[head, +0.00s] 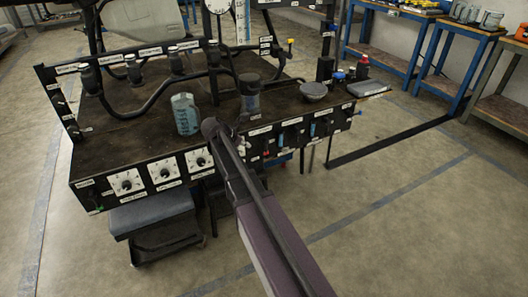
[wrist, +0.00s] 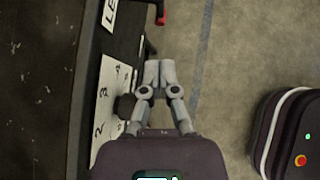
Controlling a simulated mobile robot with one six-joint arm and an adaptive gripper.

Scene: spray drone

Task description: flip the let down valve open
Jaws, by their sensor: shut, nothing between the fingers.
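In the wrist view, my gripper (wrist: 160,64) is shut and empty, its two grey fingertips together in front of the bench's front panel. Beyond the fingertips, near the top edge, is a small red-ended lever (wrist: 163,15) with a gap between it and the fingers. A white label (wrist: 110,14) beside it shows only the letters "LE", so I cannot be sure it is the let down valve.
A white dial plate (wrist: 104,100) with a black knob (wrist: 125,106) lies close left of my fingers. The bench top (head: 125,140) carries a blue-grey jug (head: 186,114) and a dark canister (head: 250,95). Open floor (head: 420,220) lies to the right.

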